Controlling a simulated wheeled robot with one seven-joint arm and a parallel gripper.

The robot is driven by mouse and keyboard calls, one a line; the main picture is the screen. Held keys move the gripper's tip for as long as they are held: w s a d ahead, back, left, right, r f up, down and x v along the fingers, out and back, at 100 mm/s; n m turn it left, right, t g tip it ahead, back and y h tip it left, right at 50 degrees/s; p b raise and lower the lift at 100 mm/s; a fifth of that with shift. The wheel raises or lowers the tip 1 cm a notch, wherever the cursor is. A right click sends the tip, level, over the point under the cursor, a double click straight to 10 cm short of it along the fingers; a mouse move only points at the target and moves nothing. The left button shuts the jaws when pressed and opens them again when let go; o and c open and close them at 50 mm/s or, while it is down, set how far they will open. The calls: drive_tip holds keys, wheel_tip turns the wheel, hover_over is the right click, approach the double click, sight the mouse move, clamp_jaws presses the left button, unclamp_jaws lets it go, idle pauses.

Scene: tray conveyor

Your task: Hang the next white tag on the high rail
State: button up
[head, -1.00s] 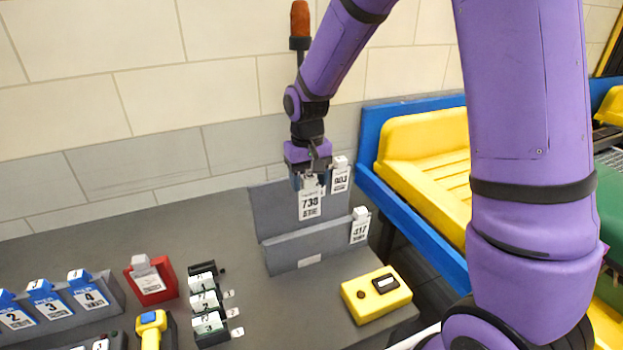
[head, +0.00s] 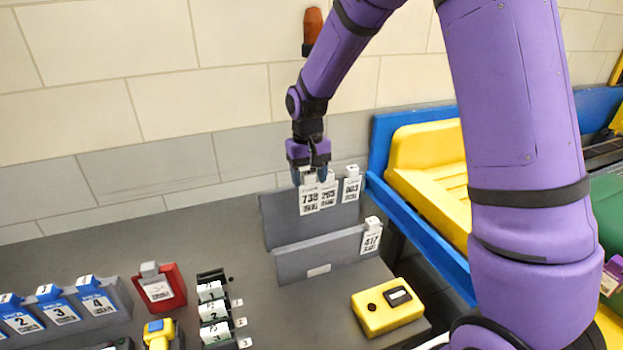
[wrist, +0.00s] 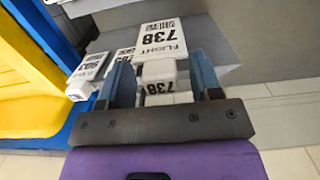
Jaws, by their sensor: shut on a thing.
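My gripper (head: 311,176) is shut on the clip of the white 738 tag (head: 309,203), at the top edge of the high rail (head: 285,222), the rear grey panel. In the wrist view the 738 clip (wrist: 158,72) sits between the blue fingers. The head view shows the tag upright at the left of a white 265 tag (head: 328,198); I cannot tell whether its clip is seated on the rail. A third white tag, perhaps 903 (head: 351,190), hangs at the rail's right end. A white 417 tag (head: 371,240) hangs on the low rail (head: 295,264).
A yellow box (head: 375,318) with a button stands in front of the rails. A red holder (head: 173,284), a dark rack with several tags (head: 214,312) and blue tags (head: 57,310) stand to the left. A blue-framed yellow tray conveyor (head: 420,165) is at right.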

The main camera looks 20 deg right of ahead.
drive_tip(key=shift+w+f, duration=1)
drive_tip(key=shift+w, duration=0.3)
drive_tip(key=shift+w+f, duration=0.95)
drive_tip(key=shift+w, duration=0.3)
drive_tip(key=o, duration=1.2)
drive_tip(key=shift+o, duration=0.2)
